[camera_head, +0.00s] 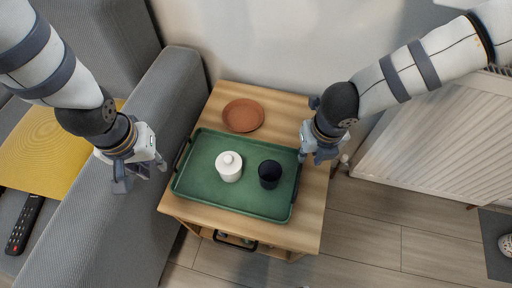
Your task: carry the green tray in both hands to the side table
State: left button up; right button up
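The green tray (207,197) lies flat on the wooden side table (306,222). It carries a white lidded pot (229,167) and a dark cup (270,174), both upright. The tray has a dark handle at its left end and another at its right end. My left gripper (141,179) is open and empty, left of the tray's left handle, over the sofa arm. My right gripper (319,157) appears open and empty, near the tray's upper right corner and apart from the right handle. Its fingertips show only partly.
A terracotta plate (243,115) sits on the table behind the tray. A grey sofa (121,211) with a yellow cushion (42,150) and a black remote (25,224) stands at left. A white radiator (432,139) is at right. Wood floor is open at lower right.

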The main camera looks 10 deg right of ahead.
pick_arm(q)
jog(key=shift+s+r, duration=0.1)
jog(key=shift+r, duration=0.8)
pick_arm(e)
notch_tip(320, 180, up, 12)
jog(key=s, duration=0.1)
jog(key=shift+s, duration=0.35)
